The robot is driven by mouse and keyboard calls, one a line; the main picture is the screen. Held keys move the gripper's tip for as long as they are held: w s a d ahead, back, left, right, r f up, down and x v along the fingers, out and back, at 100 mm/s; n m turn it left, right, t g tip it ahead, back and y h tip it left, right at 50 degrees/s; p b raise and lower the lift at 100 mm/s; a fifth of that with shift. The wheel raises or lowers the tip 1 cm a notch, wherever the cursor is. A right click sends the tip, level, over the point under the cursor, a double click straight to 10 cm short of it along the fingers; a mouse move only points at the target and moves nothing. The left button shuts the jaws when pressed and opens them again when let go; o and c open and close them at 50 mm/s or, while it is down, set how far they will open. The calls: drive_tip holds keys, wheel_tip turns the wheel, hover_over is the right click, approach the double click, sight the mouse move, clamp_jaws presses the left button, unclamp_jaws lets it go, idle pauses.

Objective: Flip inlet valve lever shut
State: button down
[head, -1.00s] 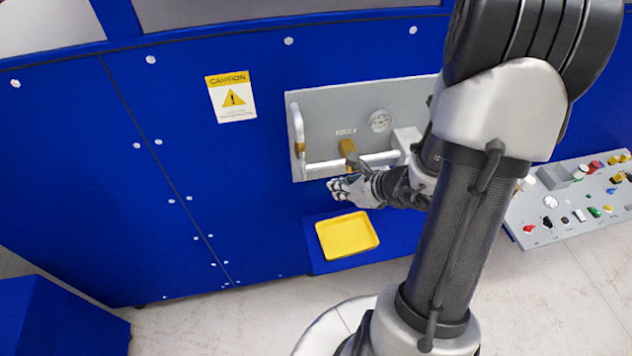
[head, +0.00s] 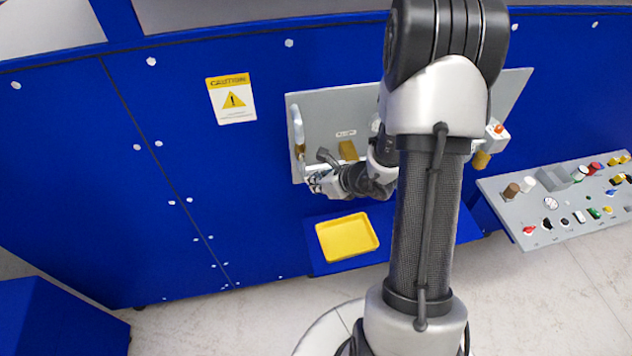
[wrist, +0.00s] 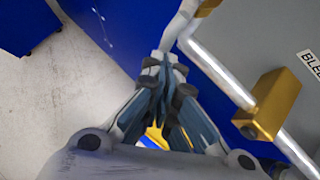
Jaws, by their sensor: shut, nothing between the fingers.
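My gripper (head: 316,183) is shut and empty at the lower left corner of the grey panel (head: 322,115). In the wrist view its fingertips (wrist: 166,64) are together, close to the bend of the silver pipe (wrist: 208,66); I cannot tell whether they touch it. A brass valve body (head: 299,151) sits on the upright left pipe, above my gripper in the head view; a brass part (wrist: 208,6) shows at the wrist view's top edge. A second brass block (wrist: 270,100) sits on the lower pipe by a partly cut-off "BLE" label. I cannot make out the inlet lever.
A yellow tray (head: 347,237) stands on a blue ledge (head: 400,249) below the panel. A control board (head: 560,204) with knobs and buttons is at the right. My arm hides the panel's middle.

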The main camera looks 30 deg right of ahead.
drive_tip(key=shift+w+a+f+m+t+y+b, duration=0.1)
drive_tip(key=shift+a+f+m+t+y+b, duration=0.15)
drive_tip(key=shift+a+m+t+y+b, duration=0.5)
idle(0.4)
drive_tip(key=shift+w+a+r+m+t+y+b, duration=0.35)
drive_tip(key=shift+a+m+t+y+b, duration=0.35)
drive_tip(key=shift+a+y, duration=0.35)
drive_tip(key=shift+w+a+r+m+t+y+b, duration=0.2)
drive_tip(key=shift+a+r+m+t+y+b, duration=0.35)
drive_tip(key=shift+y, duration=0.7)
drive_tip(key=shift+w+a+r+m+t+y+b, duration=0.2)
drive_tip(key=shift+w+a+m+t+y+b, duration=0.1)
drive_tip(key=shift+a+m+t+y+b, duration=0.65)
drive_tip(key=shift+w+a+r+n+p, duration=0.1)
drive_tip(key=shift+a+r+n+p, duration=0.15)
drive_tip(key=shift+a+r+p, duration=0.25)
drive_tip(key=shift+d+f, duration=0.1)
drive_tip(key=shift+f, duration=0.05)
